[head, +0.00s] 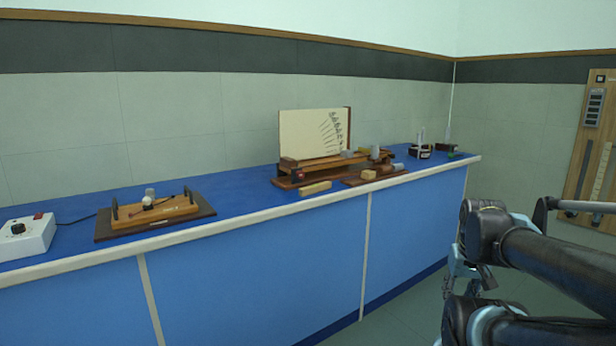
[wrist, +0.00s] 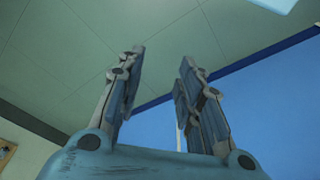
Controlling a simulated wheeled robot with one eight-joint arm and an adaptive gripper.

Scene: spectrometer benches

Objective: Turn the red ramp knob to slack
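A wooden ramp apparatus (head: 335,164) stands on the blue bench, with a pale board (head: 312,133) upright behind it. A small red spot, which may be the red ramp knob (head: 300,173), shows at the ramp's near left end. It is too small to read its setting. My gripper shows at the right of the head view (head: 462,278), in front of the bench and well apart from the ramp. In the wrist view my gripper (wrist: 160,78) has its two fingers spread with nothing between them. The ramp is not in the wrist view.
The long blue bench (head: 235,198) also carries a white control box (head: 25,237), a wooden device on a dark base (head: 153,212), loose wooden blocks (head: 315,188) and small black items (head: 425,152). A wooden wall panel (head: 590,150) is at right. Floor before the bench is clear.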

